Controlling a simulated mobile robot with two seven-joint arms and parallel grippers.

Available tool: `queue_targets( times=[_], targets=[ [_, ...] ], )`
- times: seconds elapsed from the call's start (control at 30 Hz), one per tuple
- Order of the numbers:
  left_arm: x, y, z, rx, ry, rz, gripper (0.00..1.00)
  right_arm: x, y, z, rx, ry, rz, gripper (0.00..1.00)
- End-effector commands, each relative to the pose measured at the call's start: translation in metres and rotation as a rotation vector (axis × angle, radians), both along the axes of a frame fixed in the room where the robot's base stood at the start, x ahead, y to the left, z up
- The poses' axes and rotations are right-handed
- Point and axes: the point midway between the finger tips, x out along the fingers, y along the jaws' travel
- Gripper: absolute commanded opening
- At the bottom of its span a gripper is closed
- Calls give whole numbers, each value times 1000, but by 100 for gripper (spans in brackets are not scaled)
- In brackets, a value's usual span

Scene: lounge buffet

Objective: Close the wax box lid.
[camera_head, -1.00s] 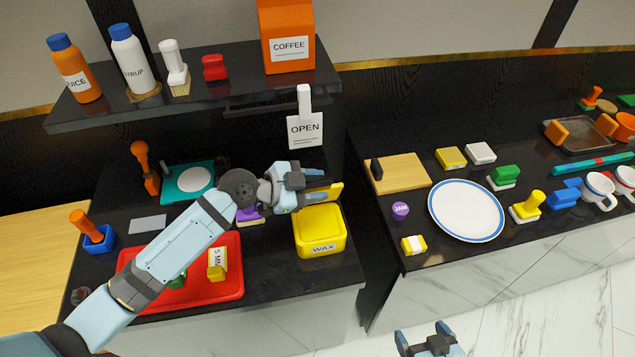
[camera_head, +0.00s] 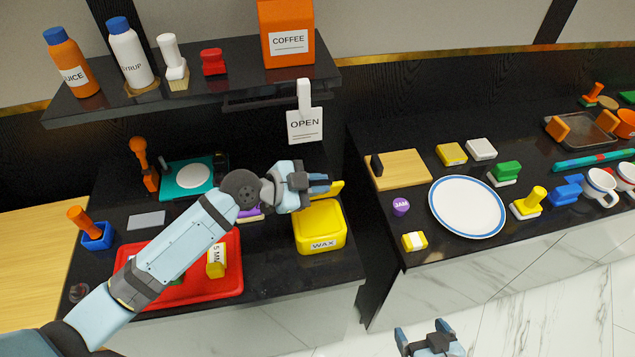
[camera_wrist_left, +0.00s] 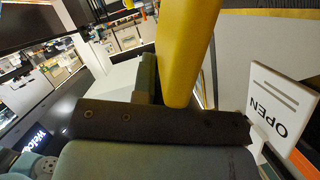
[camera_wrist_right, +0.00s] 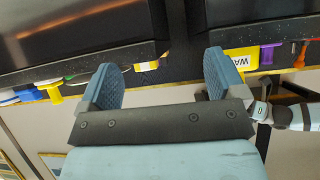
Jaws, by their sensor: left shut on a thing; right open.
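The yellow wax box (camera_head: 320,246) stands at the right front of the left counter, its label facing forward. A yellow lid part (camera_head: 337,187) shows raised above its back edge, at my left gripper (camera_head: 318,185). The left gripper is shut on this part, and its fingers hide much of it. In the left wrist view the yellow lid (camera_wrist_left: 185,50) fills the space at the jaws. My right gripper (camera_head: 425,334) is open and empty, low in front of the counters. The right wrist view shows its spread fingers (camera_wrist_right: 160,85), with the wax box (camera_wrist_right: 242,60) beyond.
An OPEN sign (camera_head: 305,125) hangs behind the wax box, below the shelf (camera_head: 200,88). A red tray (camera_head: 232,283) lies left of the box. A gap separates the left counter from the right counter, where a plate (camera_head: 466,208) and a cutting board (camera_head: 405,172) lie.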

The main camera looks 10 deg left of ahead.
Motion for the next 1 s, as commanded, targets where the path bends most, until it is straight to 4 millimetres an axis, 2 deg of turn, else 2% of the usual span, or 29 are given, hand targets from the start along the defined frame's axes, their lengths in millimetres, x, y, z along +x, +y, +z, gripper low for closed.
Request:
queue_targets(
  times=[0.03,0.2,0.4,0.63,1.0],
  targets=[
    [-3,-1,-6,9,-25,-1,0,0,0,-8,0,0,0,89],
    [-16,-4,-13,43,-135,-2,0,-1,0,-25,5,13,-3,89],
    [-31,-10,-23,90,-278,-2,0,1,1,-33,16,26,-9,89],
    [-43,-14,-34,135,-418,-2,0,4,3,-33,26,27,-16,89],
    [-53,-17,-46,135,-409,-2,0,5,3,-31,28,24,-17,89]
  ],
)
